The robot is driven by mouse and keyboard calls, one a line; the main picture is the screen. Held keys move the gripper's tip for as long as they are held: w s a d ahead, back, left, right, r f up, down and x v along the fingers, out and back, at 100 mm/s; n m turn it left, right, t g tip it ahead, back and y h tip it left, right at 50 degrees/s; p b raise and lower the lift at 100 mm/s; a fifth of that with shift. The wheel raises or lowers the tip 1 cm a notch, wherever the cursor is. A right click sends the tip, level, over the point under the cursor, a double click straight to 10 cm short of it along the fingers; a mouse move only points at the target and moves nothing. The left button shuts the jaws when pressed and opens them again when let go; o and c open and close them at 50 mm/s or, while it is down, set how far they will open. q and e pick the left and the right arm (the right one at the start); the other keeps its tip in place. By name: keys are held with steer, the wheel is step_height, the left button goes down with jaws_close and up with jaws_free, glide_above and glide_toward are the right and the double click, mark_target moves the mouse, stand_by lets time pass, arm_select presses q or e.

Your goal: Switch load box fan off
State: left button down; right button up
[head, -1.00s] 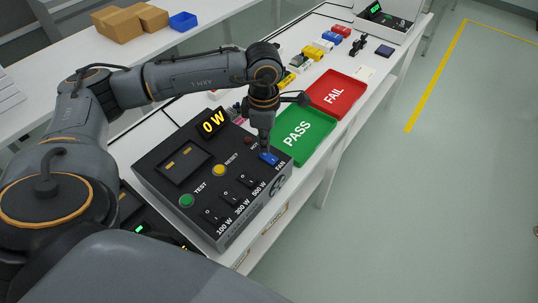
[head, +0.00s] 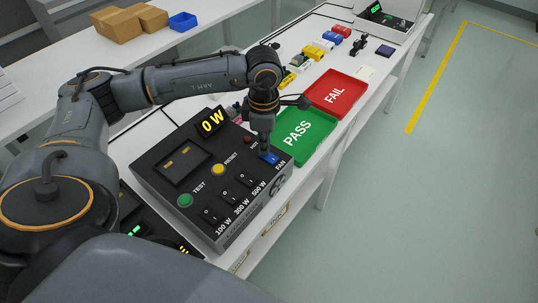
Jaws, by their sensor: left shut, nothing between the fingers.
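The load box (head: 205,215) is a dark grey console on the white bench, with a display (head: 212,122) reading 0 W. Its blue fan switch (head: 271,159) is at the right end of the panel, beside the word FAN. My left gripper (head: 266,151) points down with its shut fingertips at the fan switch, touching it or just above it; I cannot tell which. The gripper hides part of the switch, so its position is unclear. My right gripper is not in view.
The load box also has a green TEST button (head: 185,200), a yellow RESET button (head: 218,170) and black watt switches (head: 228,197). A green PASS tray (head: 318,150) and a red FAIL tray (head: 350,83) lie just beyond it. Several small coloured parts stand farther back.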

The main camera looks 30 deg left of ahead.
arm_select(q)
steer(key=shift+f, duration=0.25)
steer(key=shift+r, duration=0.1)
steer(key=shift+r+p, duration=1.8)
steer(key=shift+r, duration=1.65)
